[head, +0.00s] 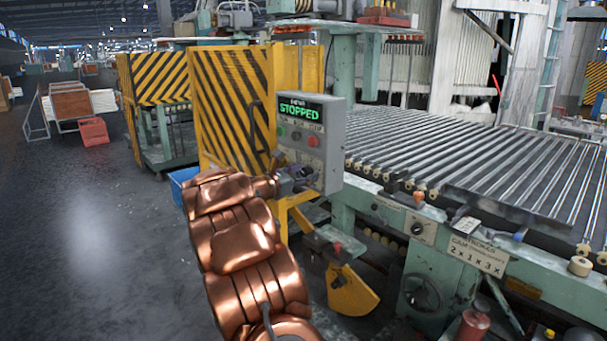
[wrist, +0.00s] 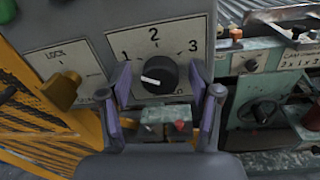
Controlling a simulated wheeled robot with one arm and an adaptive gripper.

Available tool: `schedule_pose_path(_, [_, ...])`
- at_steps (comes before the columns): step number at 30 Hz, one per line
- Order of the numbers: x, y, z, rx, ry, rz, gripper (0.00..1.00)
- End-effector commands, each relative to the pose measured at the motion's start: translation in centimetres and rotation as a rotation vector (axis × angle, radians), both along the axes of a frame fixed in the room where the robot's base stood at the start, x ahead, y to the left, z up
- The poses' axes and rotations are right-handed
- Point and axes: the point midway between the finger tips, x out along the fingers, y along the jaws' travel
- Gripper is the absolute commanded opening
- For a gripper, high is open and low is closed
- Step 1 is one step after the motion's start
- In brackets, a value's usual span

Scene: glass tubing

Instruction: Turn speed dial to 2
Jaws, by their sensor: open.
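The speed dial (wrist: 158,75) is a round black knob on a grey panel in the wrist view, with the numbers 1, 2 and 3 around it. Its white mark points left, on the side of the 1. My gripper (wrist: 165,95) is open, with one purple-padded finger on the left of the dial and one on the right. Gaps show between the fingers and the knob. In the head view, the grey control box (head: 334,128) has a screen reading STOPPED (head: 300,113). My gripper (head: 298,180) is at its lower part and hides the dial there.
A brass-coloured LOCK knob (wrist: 62,90) sticks out left of the dial. A yellow-black striped guard (head: 228,100) stands left of the box. The roller conveyor (head: 470,160) is on the right. Open floor (head: 90,240) lies on the left.

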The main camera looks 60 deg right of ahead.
Motion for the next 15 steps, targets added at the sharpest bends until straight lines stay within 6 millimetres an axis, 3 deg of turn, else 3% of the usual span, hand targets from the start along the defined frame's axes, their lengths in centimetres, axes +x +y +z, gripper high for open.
schedule_pose_path(3, [0.01, 0.02, -0.01, 0.0, 0.0, 0.0, 0.62])
schedule_pose_path(15, [0.01, 0.04, 0.0, 0.0, 0.0, 0.0, 0.2])
